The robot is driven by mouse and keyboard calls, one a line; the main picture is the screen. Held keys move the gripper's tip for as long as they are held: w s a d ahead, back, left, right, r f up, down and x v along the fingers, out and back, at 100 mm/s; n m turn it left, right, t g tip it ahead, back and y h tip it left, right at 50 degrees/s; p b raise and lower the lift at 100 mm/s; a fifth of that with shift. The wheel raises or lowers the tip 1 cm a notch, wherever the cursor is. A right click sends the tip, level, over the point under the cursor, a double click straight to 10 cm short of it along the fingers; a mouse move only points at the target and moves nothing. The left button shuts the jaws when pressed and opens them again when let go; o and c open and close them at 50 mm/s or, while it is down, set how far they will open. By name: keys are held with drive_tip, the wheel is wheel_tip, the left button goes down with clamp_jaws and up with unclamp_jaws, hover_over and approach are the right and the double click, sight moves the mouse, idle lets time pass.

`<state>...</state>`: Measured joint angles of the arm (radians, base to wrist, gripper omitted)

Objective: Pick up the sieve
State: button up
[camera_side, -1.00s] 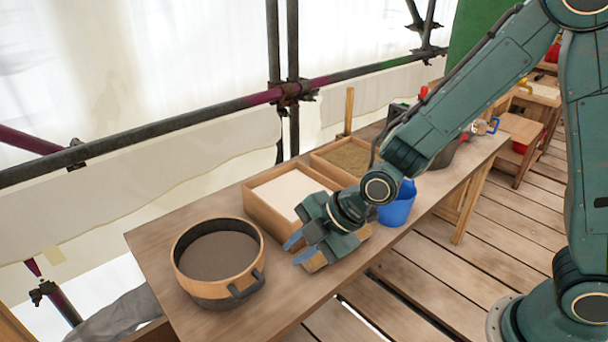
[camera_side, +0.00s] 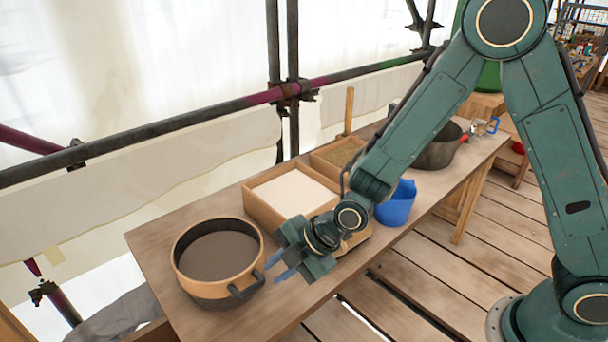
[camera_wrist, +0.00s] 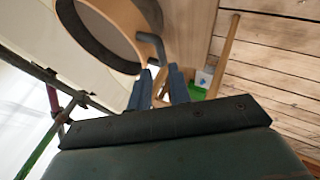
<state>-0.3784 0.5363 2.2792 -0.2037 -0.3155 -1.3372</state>
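The sieve (camera_side: 216,254) is a round drum with a wooden rim, a dark lower band and a grey mesh. It stands at the left end of the workbench, its dark handle (camera_side: 246,287) facing front right. My gripper (camera_side: 279,267) is just right of the sieve, its blue fingers apart and pointing toward the handle. In the wrist view the sieve (camera_wrist: 112,26) is at the upper left. There the handle (camera_wrist: 150,46) is just beyond the tips of the open fingers (camera_wrist: 161,85). Nothing is visible between the fingers, and I cannot tell whether one touches the handle.
A wooden box of white powder (camera_side: 292,192) stands behind my gripper, with another wooden box (camera_side: 341,152) beyond it. A blue bucket (camera_side: 396,205) and a dark pot (camera_side: 440,148) stand farther right. The workbench (camera_side: 176,214) has bare room around the sieve.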

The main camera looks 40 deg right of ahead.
sight(254, 287)
drive_tip(key=shift+x, duration=2.2)
drive_tip(key=shift+x, duration=2.6)
drive_tip(key=shift+s, duration=0.1)
clamp_jaws()
